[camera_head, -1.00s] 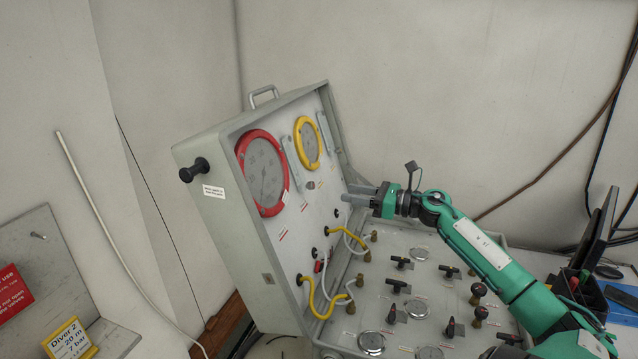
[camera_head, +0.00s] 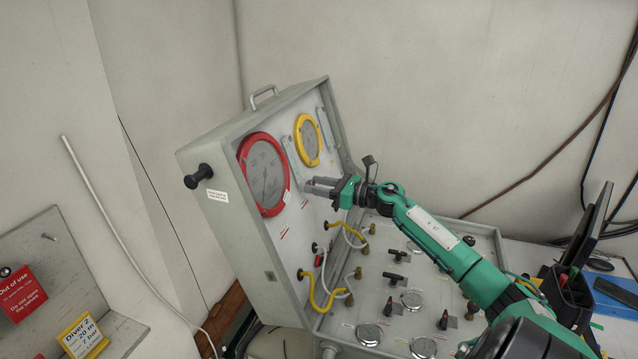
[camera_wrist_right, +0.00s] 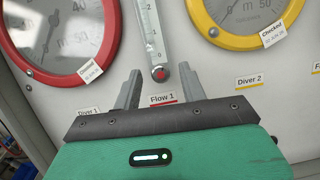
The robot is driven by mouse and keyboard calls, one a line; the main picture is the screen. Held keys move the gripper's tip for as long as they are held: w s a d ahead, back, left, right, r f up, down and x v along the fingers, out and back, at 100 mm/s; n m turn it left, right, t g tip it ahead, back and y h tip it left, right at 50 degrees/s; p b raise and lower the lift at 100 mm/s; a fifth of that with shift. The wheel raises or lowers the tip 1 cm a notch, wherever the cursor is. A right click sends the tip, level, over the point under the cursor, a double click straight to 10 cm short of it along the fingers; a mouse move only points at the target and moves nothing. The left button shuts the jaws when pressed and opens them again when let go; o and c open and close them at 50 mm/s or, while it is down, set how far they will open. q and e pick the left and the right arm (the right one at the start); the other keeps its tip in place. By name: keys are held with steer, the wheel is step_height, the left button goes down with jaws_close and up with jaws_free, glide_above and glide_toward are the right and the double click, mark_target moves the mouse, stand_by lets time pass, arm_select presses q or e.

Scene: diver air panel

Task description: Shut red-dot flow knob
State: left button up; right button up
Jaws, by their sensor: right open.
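The red-dot flow knob (camera_wrist_right: 159,74) is a small round grey knob with a red centre, at the foot of a clear scaled flow tube (camera_wrist_right: 151,35) above the "Flow 1" label (camera_wrist_right: 163,99). My right gripper (camera_head: 312,187) is open in front of the upright panel lid (camera_head: 285,235). In the right wrist view its two fingers (camera_wrist_right: 158,80) appear on either side of the knob, with gaps. I cannot tell how deep the fingertips reach. In the head view the gripper hides the knob. My left gripper is not in view.
A red-rimmed gauge (camera_head: 264,174) and a yellow-rimmed gauge (camera_head: 308,140) sit near the gripper. Yellow hoses (camera_head: 325,300) and black-handled valves (camera_head: 397,255) lie below. A black organiser (camera_head: 568,295) stands at right. A shelf with red and yellow signs is at left.

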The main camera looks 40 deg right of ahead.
steer(key=shift+c, duration=0.6)
jaws_close()
